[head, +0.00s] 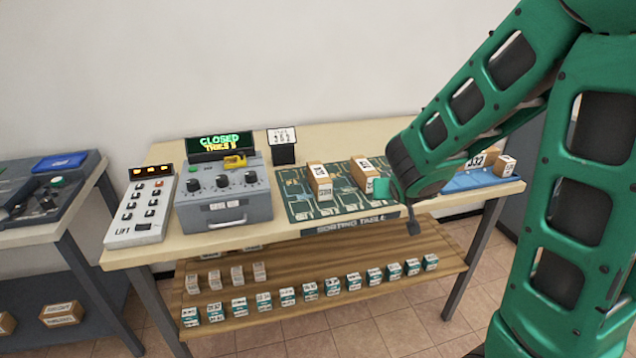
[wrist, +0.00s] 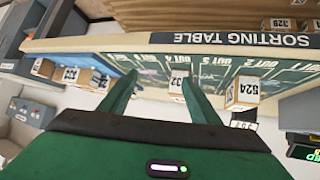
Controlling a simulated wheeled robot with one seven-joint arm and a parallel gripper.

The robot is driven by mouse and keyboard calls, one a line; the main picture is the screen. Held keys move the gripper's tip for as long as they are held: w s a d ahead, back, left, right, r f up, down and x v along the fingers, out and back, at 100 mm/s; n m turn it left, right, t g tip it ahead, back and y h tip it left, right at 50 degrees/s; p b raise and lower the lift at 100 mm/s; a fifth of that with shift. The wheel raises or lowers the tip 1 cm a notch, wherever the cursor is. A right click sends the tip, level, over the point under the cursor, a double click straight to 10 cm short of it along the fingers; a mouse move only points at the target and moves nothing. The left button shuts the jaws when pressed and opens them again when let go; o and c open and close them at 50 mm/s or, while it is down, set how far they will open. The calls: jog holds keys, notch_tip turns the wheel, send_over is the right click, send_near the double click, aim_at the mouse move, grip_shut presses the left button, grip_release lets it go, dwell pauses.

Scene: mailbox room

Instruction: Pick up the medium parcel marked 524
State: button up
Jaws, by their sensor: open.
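The parcel marked 524 (wrist: 243,92) is a brown box with a white label. It stands on the green sorting mat, right of my fingers in the wrist view. It appears to be the left box (head: 319,183) on the mat in the head view, where its number is hard to read. My gripper (wrist: 160,88) is open and empty above the table, with its fingers apart. In the head view my gripper (head: 398,205) is at the mat's front right, to the right of that parcel. Another brown parcel (wrist: 178,82) shows beyond and between my fingers.
The sorting mat (head: 300,205) lies on a table with a grey control box (head: 222,195) and a small number display (head: 283,148) to the left. More parcels stand on a blue tray (head: 470,181) at right. Small boxes line the shelf below (head: 330,250).

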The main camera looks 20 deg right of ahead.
aim_at(320, 172)
jog(key=w+a+t, duration=0.1)
jog(key=a, duration=0.1)
jog(key=w+a+n+t+y, duration=0.1)
jog(key=w+a, duration=0.3)
jog(key=a, duration=0.1)
jog(key=shift+w+a+f+n+t+y, duration=0.1)
jog(key=shift+w+f+n+t+y, duration=0.1)
jog(key=shift+n+t+y, duration=0.15)
jog(key=w+a, duration=0.1)
jog(key=a, duration=0.1)
jog(key=w+a+n+t+y, duration=0.1)
jog(key=a, duration=0.2)
jog(key=a+n+t+y, duration=0.1)
jog(key=a, duration=0.2)
jog(key=shift+w+r+t+y, duration=0.25)
jog(key=shift+w, duration=0.15)
jog(key=shift+w+a, duration=0.25)
jog(key=shift+w, duration=0.05)
jog(key=x, duration=0.5)
jog(key=shift+w+d, duration=0.1)
jog(key=shift+w, duration=0.45)
jog(key=shift+r+x, duration=0.2)
jog(key=shift+x, duration=0.85)
jog(key=shift+r+x, duration=0.15)
jog(key=shift+x, duration=0.85)
jog(key=shift+w, duration=0.1)
jog(key=c, duration=1.3)
